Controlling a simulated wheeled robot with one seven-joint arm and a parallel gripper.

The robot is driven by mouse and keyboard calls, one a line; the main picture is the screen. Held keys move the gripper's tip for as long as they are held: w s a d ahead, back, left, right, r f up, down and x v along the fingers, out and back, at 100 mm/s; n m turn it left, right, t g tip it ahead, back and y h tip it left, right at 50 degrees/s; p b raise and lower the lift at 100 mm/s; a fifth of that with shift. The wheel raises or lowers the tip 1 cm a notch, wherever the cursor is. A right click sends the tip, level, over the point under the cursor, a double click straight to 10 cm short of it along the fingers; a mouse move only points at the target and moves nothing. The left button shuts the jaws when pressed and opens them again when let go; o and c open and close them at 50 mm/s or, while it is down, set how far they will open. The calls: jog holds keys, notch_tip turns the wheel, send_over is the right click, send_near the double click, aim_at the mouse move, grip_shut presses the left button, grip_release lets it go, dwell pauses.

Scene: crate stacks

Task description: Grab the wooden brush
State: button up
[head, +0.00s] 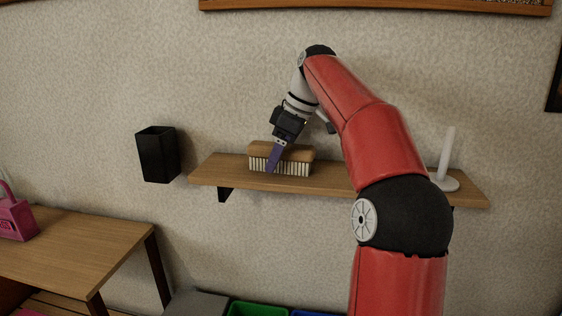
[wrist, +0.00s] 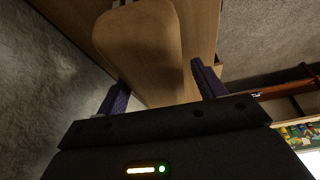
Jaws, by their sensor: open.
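The wooden brush (head: 293,154) lies on the wall shelf (head: 225,176), wooden back up and pale bristles down. In the wrist view its rounded wooden back (wrist: 145,45) fills the upper middle. My gripper (head: 272,160) is at the brush in the head view, with one purple finger in front of its bristles. In the wrist view my gripper (wrist: 160,90) is open, with one purple finger on either side of the brush's near end. I cannot tell whether either finger touches it. The far finger is hidden in the head view.
A white upright holder (head: 447,165) stands on the shelf's right end. A black box (head: 157,154) hangs on the wall to the left. A wooden table (head: 80,250) with a pink container (head: 14,219) is at lower left. Green (head: 258,309) and blue bins sit below.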

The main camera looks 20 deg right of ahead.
jog(key=shift+a+f, duration=0.1)
jog(key=shift+f, duration=0.2)
jog(key=c, duration=1.1)
jog(key=shift+r, duration=0.1)
